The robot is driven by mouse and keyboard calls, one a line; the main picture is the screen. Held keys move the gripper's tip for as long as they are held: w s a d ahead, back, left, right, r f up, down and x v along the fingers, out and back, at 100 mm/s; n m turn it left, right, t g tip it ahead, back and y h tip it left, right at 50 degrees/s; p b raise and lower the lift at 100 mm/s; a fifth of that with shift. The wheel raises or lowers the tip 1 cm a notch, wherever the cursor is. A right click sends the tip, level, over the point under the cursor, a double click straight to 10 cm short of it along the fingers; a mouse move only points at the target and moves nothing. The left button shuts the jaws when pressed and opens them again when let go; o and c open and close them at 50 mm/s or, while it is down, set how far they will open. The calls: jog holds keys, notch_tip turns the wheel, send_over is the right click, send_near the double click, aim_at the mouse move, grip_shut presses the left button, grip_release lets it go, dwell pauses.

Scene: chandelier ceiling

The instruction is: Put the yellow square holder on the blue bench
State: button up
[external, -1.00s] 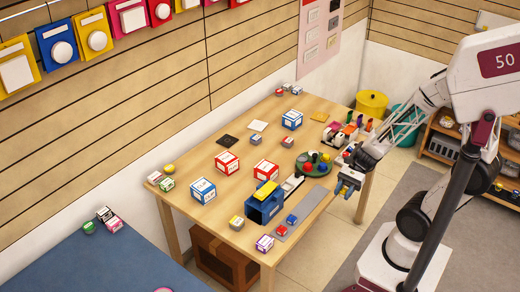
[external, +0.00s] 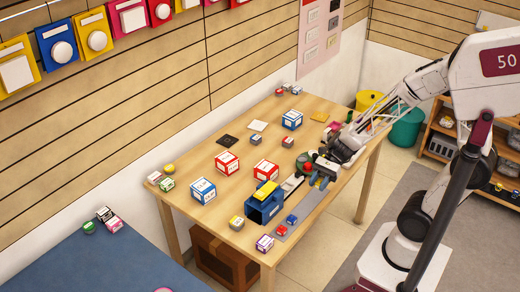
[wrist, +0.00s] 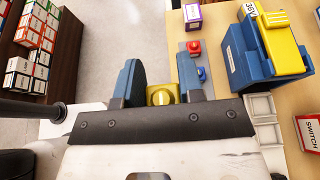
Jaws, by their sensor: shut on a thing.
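A yellow, squarish holder (wrist: 160,96) with a round top sits between the two blue fingers of my gripper (wrist: 160,86) in the wrist view. The fingers are shut on it. In the external view my gripper (external: 321,179) hangs above the right edge of the wooden table, and the held piece is too small there to make out clearly. The blue bench (external: 75,262) is the blue-topped surface at the lower left, far from my gripper. Several small items stand near its back edge.
A blue block with a yellow top (external: 264,207) stands near the wooden table's front edge; it also shows in the wrist view (wrist: 238,62). Red and blue boxes (external: 228,163) spread across the table. The blue bench's middle looks clear.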

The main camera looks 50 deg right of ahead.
jog(key=w+a, duration=1.5)
jog(key=a, duration=0.4)
jog(key=w+a+f, duration=0.1)
jog(key=w+a, duration=0.1)
jog(key=a, duration=1.1)
jog(key=w+a, duration=0.2)
jog(key=a, duration=1.1)
notch_tip(320, 180, down, 11)
jog(key=w+a, duration=0.3)
jog(key=w+a+f, duration=0.1)
jog(key=w+a, duration=0.6)
jog(key=shift+w+a+f, duration=0.2)
jog(key=shift+w+a, duration=0.1)
jog(key=shift+a, duration=0.05)
